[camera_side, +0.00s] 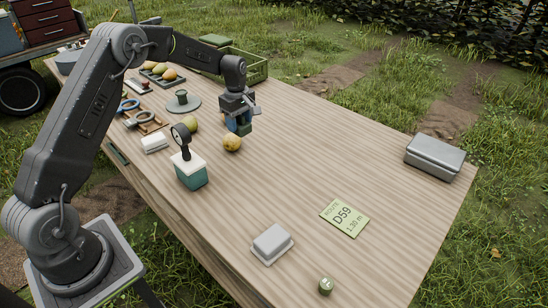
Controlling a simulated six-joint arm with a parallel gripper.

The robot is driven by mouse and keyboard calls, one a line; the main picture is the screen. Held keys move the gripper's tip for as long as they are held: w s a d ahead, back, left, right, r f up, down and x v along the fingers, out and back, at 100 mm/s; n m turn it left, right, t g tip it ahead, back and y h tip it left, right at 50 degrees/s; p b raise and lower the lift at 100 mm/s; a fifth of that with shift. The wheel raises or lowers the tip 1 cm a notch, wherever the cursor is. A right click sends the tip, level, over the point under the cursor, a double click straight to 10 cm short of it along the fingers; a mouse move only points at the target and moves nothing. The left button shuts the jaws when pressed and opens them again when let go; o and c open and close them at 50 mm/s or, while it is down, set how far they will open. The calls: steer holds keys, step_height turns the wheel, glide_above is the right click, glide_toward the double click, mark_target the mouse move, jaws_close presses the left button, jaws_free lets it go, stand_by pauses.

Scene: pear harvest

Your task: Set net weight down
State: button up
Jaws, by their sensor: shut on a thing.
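My gripper (238,121) is over the left middle part of the wooden table. It is shut on a small dark green thing (243,130), which I take for the net weight. The fingers hide part of it. It is low over the table, just behind a yellow pear (232,144); I cannot tell whether it touches the wood. A small round green piece (326,286) stands apart at the table's near edge.
A teal box with a dial (191,174) stands left of the yellow pear, and a greenish pear (190,124) lies behind it. A green crate (250,68) is at the back. A metal case (435,156), a D59 card (345,217) and a white block (271,243) lie right. The table's middle is clear.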

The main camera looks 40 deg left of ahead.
steer(key=w+d+f, duration=0.2)
steer(key=d, duration=0.1)
steer(key=w+d+f, duration=0.2)
steer(key=d, duration=0.1)
steer(key=w+d+f, duration=0.2)
steer(key=d, duration=0.1)
steer(key=shift+f, duration=2.2)
steer(key=shift+f, duration=0.1)
steer(key=o, duration=1.1)
steer(key=shift+f, duration=0.1)
